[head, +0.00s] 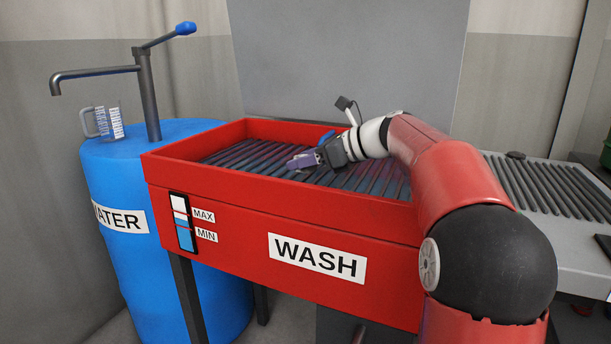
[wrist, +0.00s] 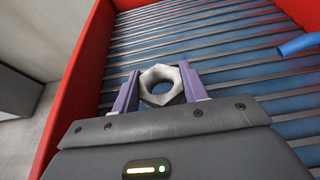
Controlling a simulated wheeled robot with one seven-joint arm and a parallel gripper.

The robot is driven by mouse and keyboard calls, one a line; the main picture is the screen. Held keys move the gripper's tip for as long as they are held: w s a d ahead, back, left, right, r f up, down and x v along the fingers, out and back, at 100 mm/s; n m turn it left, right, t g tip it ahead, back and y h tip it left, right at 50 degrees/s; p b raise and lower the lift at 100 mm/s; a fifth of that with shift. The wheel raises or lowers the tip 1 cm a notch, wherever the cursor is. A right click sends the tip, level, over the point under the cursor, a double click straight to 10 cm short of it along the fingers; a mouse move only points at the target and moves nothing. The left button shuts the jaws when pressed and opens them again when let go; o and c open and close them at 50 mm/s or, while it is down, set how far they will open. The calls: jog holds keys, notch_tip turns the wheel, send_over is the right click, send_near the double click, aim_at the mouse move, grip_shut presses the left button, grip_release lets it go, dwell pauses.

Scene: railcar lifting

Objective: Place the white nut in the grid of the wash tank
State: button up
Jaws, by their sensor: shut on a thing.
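The white nut (wrist: 161,86) is between the two purple fingers of my gripper (wrist: 160,92) in the wrist view. My gripper is shut on it. The grid of dark bars (wrist: 215,50) lies behind and below the nut. In the head view, my gripper (head: 301,163) is over the grid (head: 255,152) inside the red wash tank (head: 215,265), left of the tank's middle. The nut cannot be made out in the head view. I cannot tell whether the nut touches the bars.
A blue handle-like part (wrist: 300,44) reaches in at the right of the wrist view. A ribbed grey surface (head: 550,190) adjoins on the right.

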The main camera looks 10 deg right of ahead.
aim_at(307, 171)
jog(key=shift+f, duration=1.55)
jog(key=shift+f, duration=0.15)
jog(key=o, duration=1.1)
jog(key=shift+o, duration=0.2)
jog(key=shift+d+r, duration=0.2)
jog(key=v, duration=1.1)
jog(key=shift+s+d, duration=0.2)
jog(key=shift+s, duration=0.1)
